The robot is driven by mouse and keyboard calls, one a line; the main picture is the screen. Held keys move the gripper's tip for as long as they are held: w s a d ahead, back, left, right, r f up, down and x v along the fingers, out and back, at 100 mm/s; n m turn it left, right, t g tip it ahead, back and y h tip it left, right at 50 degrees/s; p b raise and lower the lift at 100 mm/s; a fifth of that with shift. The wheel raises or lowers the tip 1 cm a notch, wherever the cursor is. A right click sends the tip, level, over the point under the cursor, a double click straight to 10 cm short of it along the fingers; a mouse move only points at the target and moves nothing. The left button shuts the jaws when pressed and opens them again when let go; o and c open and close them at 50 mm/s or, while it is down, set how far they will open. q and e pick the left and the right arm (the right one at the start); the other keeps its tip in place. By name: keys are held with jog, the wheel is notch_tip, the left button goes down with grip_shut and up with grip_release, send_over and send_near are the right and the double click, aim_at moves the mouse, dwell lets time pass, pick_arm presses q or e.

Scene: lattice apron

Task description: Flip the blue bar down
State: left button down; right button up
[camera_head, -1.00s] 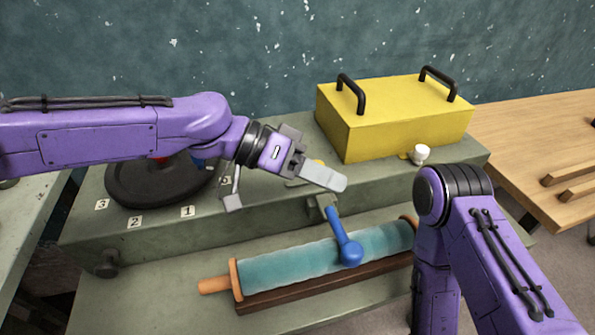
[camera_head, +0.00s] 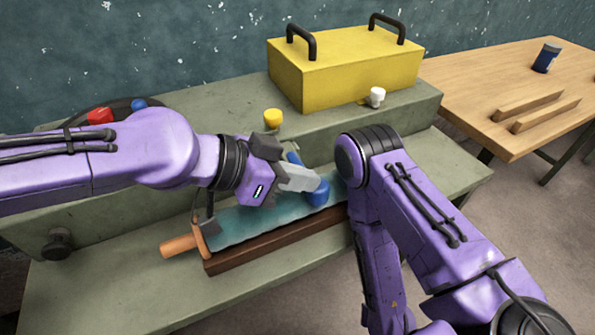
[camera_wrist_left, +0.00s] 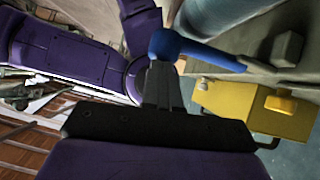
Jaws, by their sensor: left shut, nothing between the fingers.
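The blue bar (camera_head: 294,158) slopes down and forward from the front of the grey-green apron, ending in a round blue knob (camera_head: 319,194) over the teal roller. My left gripper (camera_head: 309,182) is shut and empty, its fingertips at the knob and covering part of the bar. In the left wrist view the bar (camera_wrist_left: 215,56) runs right from its knob (camera_wrist_left: 167,43), which sits at the tips of the shut fingers (camera_wrist_left: 163,72). Contact looks likely but I cannot be sure. My right arm shows at the right, with its gripper out of view.
The teal roller (camera_head: 245,222) with an orange handle (camera_head: 180,247) lies below the bar. A yellow box (camera_head: 345,75) with black handles, a yellow knob (camera_head: 272,119) and a white knob (camera_head: 377,97) are behind. A wooden table (camera_head: 470,85) stands at the right.

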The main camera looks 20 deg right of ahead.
pick_arm(q)
jog(key=shift+s+a+f, duration=0.1)
jog(key=shift+s+f, duration=0.2)
jog(key=shift+f, duration=0.15)
jog(key=p+v, duration=0.7)
jog(key=v, duration=0.3)
jog(key=shift+r, duration=0.4)
